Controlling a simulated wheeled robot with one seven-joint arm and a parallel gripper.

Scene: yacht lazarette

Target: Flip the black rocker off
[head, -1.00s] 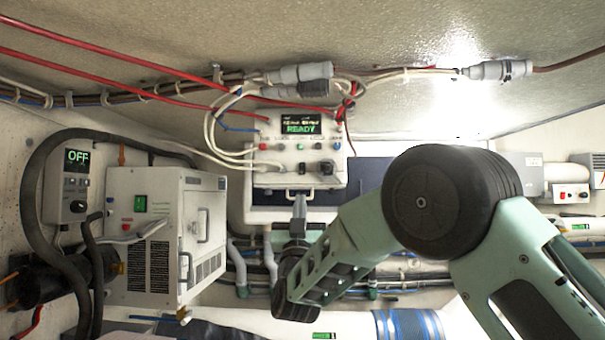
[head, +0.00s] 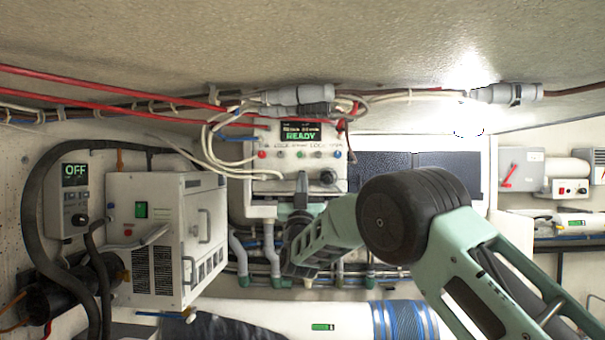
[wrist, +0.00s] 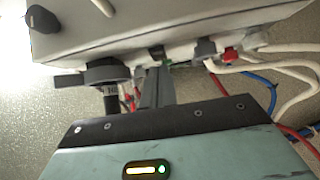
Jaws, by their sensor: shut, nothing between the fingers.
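The control box (head: 255,184) hangs on the back wall below the ceiling, with a green READY display (head: 300,132) and a row of small coloured buttons. A black knob (head: 327,177) shows at its lower right. My gripper (head: 302,178) is shut and empty, pointing up at the lower front of the box, just left of the knob. It covers the place where a black rocker showed earlier, so the rocker's position is hidden in the head view. In the wrist view my fingers (wrist: 157,82) reach the box; a small dark piece (wrist: 157,52) shows by their tips, unclear whether the rocker. Contact is unclear.
Cable connectors (head: 298,95) and red and white cables run close above the box. A white cabinet (head: 160,238) with a green switch and an OFF display unit (head: 75,195) stand left. Pipes run below. A red-lever box (head: 519,170) is at the right.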

